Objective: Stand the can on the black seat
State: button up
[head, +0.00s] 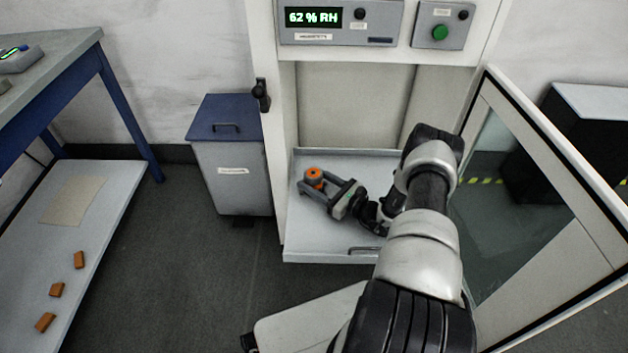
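A small orange can-like thing (313,175) with a grey, dark-centred top stands at the left of the cabinet's pull-out tray (320,240). It looks upright. My gripper (315,184) reaches in from the right, low over the tray, its two fingers pointing left and spread apart. The fingertips are at the orange thing, one seemingly on either side. I cannot tell whether they touch or grip it. The lower part of the orange thing is partly hidden by the fingers. I cannot make out a black seat on the tray; my arm covers the tray's right part.
The cabinet (285,130) shows a 62 % RH display (314,17) and a green button (440,32). Its glass door (520,190) stands open at right. A lidded bin (230,175) is left. Several brown blocks (57,289) lie on the workbench's low shelf (105,220).

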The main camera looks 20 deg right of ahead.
aim_at(321, 184)
jog(key=shift+o, duration=0.9)
jog(key=shift+s+d+r, duration=0.1)
jog(key=shift+r, duration=0.05)
jog(key=p+v, duration=0.1)
jog(key=v, duration=0.6)
jog(key=shift+s, duration=0.1)
dwell(0.6)
